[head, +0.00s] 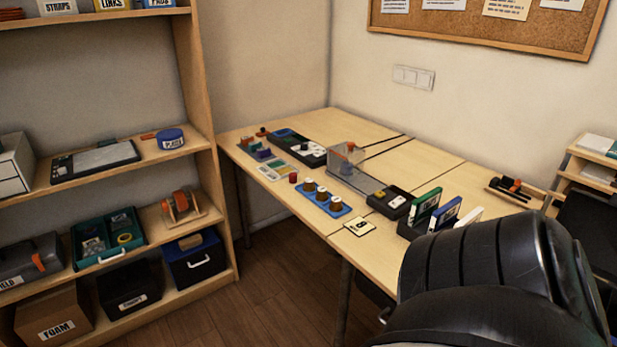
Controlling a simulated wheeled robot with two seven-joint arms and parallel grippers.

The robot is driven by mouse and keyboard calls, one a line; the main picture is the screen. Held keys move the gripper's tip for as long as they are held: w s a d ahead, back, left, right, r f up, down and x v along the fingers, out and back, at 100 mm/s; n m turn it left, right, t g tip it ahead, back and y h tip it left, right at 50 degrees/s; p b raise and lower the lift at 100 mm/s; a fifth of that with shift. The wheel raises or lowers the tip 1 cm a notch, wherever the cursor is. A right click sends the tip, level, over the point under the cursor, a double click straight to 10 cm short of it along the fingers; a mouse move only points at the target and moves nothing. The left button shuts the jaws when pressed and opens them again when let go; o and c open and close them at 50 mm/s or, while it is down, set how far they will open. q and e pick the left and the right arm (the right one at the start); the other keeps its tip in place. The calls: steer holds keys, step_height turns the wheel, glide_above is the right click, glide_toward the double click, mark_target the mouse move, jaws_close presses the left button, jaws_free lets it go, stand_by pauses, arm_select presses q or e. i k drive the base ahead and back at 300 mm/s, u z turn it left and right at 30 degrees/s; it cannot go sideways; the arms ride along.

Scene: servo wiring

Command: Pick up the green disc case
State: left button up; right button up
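The green disc case (425,203) stands upright on the wooden table, toward its front right. It is in a dark holder beside a blue disc case (446,215) and a white case (468,217). Its lower part is partly hidden by the holder. A large black part of my own arm fills the lower right of the head view and covers the table in front of the cases. Neither of my gripper's fingertips shows, so I see no gripper at the green case.
The table (395,164) also carries a blue tray with brown-topped jars (322,199), a clear box (354,170), a black device (390,201) and a card (360,227). A shelf unit (195,110) stands at left. Floor (270,285) between them is clear.

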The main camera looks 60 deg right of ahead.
mark_target(422, 207)
steer(key=u, duration=0.4)
steer(key=k, duration=0.7)
steer(key=z, duration=1.6)
steer(key=i, duration=0.3)
steer(key=z, duration=0.05)
